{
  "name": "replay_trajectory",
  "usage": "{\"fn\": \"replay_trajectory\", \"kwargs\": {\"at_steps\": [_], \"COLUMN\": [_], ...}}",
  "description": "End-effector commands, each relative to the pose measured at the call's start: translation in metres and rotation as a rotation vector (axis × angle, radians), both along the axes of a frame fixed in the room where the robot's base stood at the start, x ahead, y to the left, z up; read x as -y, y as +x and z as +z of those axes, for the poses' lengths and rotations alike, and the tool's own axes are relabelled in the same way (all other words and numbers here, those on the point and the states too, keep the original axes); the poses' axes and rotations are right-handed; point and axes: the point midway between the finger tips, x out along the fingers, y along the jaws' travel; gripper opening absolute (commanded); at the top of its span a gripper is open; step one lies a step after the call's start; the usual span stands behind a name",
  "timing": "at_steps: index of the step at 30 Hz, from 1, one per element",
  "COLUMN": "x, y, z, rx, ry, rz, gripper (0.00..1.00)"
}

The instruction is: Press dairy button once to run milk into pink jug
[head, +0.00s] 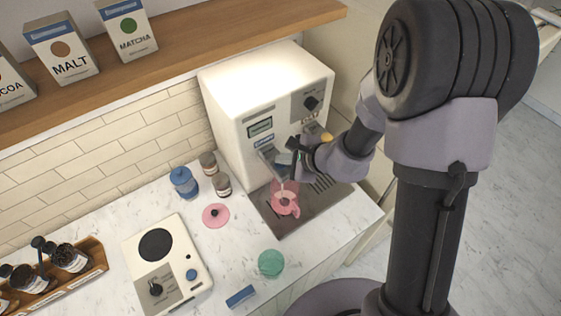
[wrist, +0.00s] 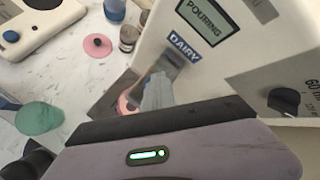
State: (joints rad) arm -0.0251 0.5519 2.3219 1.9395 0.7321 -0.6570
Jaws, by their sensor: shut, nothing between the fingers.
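The white machine (head: 250,85) stands at the back of the counter, and its display (wrist: 208,22) reads POURING. The blue DAIRY label (wrist: 185,47) sits just below the display. My gripper (wrist: 158,90) is shut and empty, its tips close to the grey part below the DAIRY label. The dairy button is hidden, so I cannot tell whether the tips touch it. The pink jug (head: 285,204) stands on the drip tray (head: 265,213) under the machine, with a pale stream above it. In the wrist view the jug (wrist: 125,105) is mostly hidden by my gripper.
A pink lid (head: 215,216), a blue jar (head: 184,182) and small brown jars (head: 221,184) stand left of the tray. A green cup (head: 271,263) is in front. A scale-like device (head: 165,265) lies left. A black knob (wrist: 284,101) is on the machine.

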Motion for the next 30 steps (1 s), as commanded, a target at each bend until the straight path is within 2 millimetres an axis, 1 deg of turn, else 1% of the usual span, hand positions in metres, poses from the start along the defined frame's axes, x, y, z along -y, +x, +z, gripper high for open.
{"fn": "replay_trajectory", "kwargs": {"at_steps": [5,13,23,26,30], "x": [0.0,0.0,0.0,0.0,0.0], "y": [0.0,0.0,0.0,0.0,0.0], "z": [0.003,0.018,0.02,0.027,0.042], "rx": [0.0,0.0,0.0,0.001,0.001], "ry": [0.0,-0.002,-0.001,-0.001,0.0], "rz": [0.0,0.001,0.001,0.001,-0.001], "gripper": [0.0,0.0,0.0,0.0,0.0]}}
